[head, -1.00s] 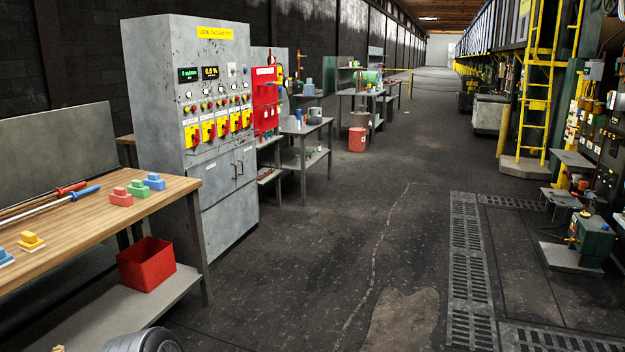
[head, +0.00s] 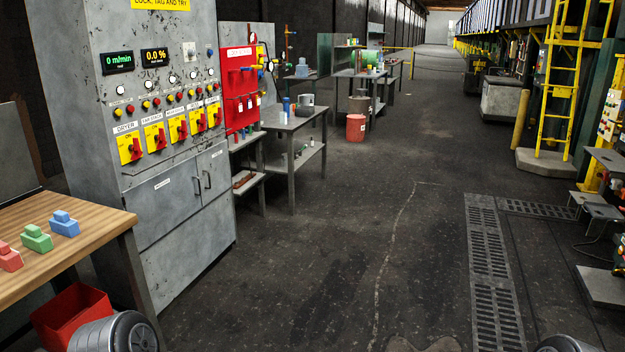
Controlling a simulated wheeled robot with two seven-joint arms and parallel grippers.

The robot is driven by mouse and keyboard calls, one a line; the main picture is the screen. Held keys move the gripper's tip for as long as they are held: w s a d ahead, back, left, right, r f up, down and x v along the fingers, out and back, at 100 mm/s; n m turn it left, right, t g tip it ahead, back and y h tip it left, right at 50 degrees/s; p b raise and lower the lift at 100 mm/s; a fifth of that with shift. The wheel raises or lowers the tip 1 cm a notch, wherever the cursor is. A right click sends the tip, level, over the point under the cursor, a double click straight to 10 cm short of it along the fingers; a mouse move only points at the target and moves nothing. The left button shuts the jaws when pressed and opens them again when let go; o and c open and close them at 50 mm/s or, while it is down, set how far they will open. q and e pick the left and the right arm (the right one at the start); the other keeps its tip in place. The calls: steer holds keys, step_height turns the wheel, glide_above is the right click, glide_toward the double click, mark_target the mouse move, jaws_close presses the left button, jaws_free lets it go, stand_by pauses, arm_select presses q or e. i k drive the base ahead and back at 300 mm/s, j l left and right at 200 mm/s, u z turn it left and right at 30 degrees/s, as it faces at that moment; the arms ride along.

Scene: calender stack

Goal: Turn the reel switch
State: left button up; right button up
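A grey control cabinet (head: 165,215) stands at the left in the head view. Across its front runs a row of several yellow plates with red rotary handles. The leftmost switch (head: 131,149) has a label that looks like "DRYER". The rightmost switch (head: 215,115) is smaller in view and its label is too small to read, so I cannot tell which switch is the reel one. The red handles look roughly upright. Neither of my grippers is in view; only rounded grey parts of my own arms show at the bottom edge.
A wooden bench (head: 85,240) with coloured blocks stands at the near left, a red bin (head: 70,318) below it. A red board (head: 240,90) and a grey table (head: 292,125) stand beyond the cabinet. The floor ahead is open, with drain grates (head: 490,265) at right.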

mark_target(202, 127)
steer(key=i, duration=2.75)
steer(key=i+u, duration=0.1)
steer(key=i, duration=0.5)
steer(key=i+l+u, duration=0.1)
steer(key=i, duration=0.45)
steer(key=i+l+u, duration=0.1)
steer(key=i, duration=0.5)
steer(key=i+l+u, duration=0.25)
steer(key=i+u, duration=0.2)
steer(key=i+l+u, duration=0.5)
